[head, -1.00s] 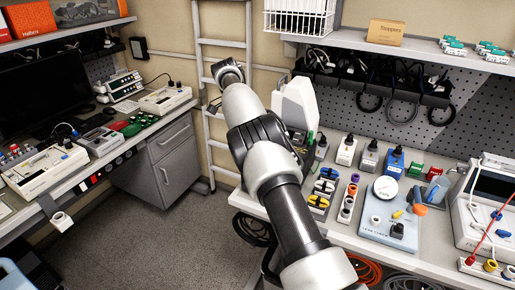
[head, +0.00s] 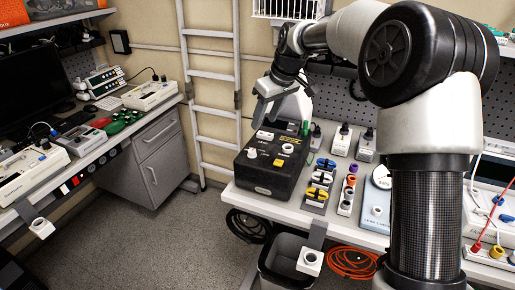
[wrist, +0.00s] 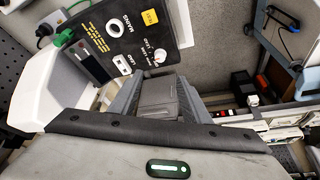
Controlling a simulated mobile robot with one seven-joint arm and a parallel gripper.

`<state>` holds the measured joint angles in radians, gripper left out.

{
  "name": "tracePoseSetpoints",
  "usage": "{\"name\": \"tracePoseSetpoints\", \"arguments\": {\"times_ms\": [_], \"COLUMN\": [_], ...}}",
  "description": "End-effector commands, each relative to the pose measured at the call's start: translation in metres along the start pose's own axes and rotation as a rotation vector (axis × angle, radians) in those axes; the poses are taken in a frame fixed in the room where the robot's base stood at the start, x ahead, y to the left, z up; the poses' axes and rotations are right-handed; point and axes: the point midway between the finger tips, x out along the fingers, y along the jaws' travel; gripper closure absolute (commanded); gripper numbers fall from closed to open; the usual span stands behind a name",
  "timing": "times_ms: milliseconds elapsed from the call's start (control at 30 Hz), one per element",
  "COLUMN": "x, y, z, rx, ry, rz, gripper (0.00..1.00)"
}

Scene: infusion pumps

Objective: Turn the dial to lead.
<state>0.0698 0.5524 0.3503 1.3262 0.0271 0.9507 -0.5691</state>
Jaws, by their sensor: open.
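A black box (head: 268,180) with a light-lettered top panel stands at the left end of the right-hand bench. A white round dial (head: 252,152) sits at the panel's front left. The dial also shows in the wrist view (wrist: 160,56), with small labels beside it. Its pointing direction is too small to read. My gripper (head: 266,98) hangs above the rear of the box, apart from the dial. In the wrist view my gripper (wrist: 155,82) is open and empty, with its fingers short of the dial.
A yellow square button (head: 278,162) and a white round socket (head: 287,148) share the panel. A white device (head: 293,106) stands close behind the box. Plugs (head: 318,187) crowd the bench to its right. A grey bin (head: 287,262) stands below the bench edge.

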Motion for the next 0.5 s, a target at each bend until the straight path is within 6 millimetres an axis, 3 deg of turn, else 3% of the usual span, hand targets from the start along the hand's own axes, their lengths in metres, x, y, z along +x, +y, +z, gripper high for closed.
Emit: {"name": "tracePoseSetpoints", "arguments": {"times_ms": [500], "x": [0.112], "y": [0.0], "z": [0.001], "rx": [0.004], "ry": [-0.004], "rz": [-0.003], "gripper": [0.57]}}
